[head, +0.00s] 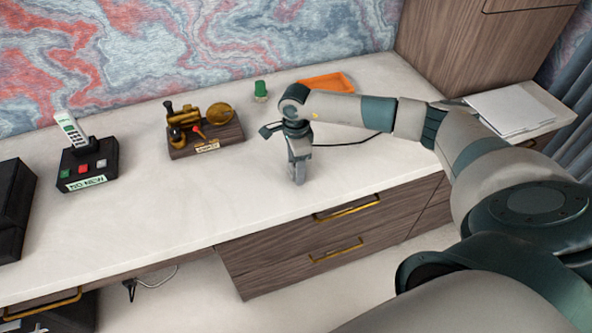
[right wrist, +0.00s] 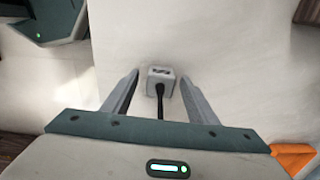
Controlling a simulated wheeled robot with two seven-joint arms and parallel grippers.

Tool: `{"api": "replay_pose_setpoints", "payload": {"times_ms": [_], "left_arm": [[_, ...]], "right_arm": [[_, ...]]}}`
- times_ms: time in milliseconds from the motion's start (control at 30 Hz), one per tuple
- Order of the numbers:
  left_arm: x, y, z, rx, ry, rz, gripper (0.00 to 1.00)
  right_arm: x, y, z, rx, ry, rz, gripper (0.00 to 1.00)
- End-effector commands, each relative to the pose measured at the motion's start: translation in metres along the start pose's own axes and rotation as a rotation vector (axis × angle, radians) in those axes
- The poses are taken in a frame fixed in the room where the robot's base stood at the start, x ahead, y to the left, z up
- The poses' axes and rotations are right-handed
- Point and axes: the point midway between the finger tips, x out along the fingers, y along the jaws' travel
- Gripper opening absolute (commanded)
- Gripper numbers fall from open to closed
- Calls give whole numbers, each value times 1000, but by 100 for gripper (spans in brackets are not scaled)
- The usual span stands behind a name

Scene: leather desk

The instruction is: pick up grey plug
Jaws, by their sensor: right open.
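The grey plug (right wrist: 162,73) is a small pale-grey block with a dark slot in its face, seen in the right wrist view. A black cable (right wrist: 161,103) runs from it towards my gripper's palm. My right gripper (right wrist: 159,76) is open, with one finger on each side of the plug and a gap on both sides. In the head view my right gripper (head: 298,173) points down at the desk near its front edge. The plug itself cannot be made out there, but the black cable (head: 345,143) shows behind the gripper. My left gripper is not in view.
On the white desk (head: 120,205) stand a brass device on a wooden base (head: 208,143), a phone on a black box (head: 87,163), a green-topped object (head: 260,90) and an orange tray (head: 327,81).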

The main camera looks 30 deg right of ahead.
Motion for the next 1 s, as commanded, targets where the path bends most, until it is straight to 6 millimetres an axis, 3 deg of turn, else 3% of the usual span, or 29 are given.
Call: {"api": "replay_pose_setpoints", "payload": {"times_ms": [167, 367, 767, 1000], "left_arm": [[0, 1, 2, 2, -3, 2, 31], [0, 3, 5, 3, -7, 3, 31], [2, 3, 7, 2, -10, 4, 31], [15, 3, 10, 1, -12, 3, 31]], "right_arm": [[0, 0, 0, 0, 0, 0, 53], [0, 0, 0, 0, 0, 0, 5], [-4, 0, 0, 0, 0, -1, 4], [-26, -2, 0, -1, -2, -4, 4]]}}
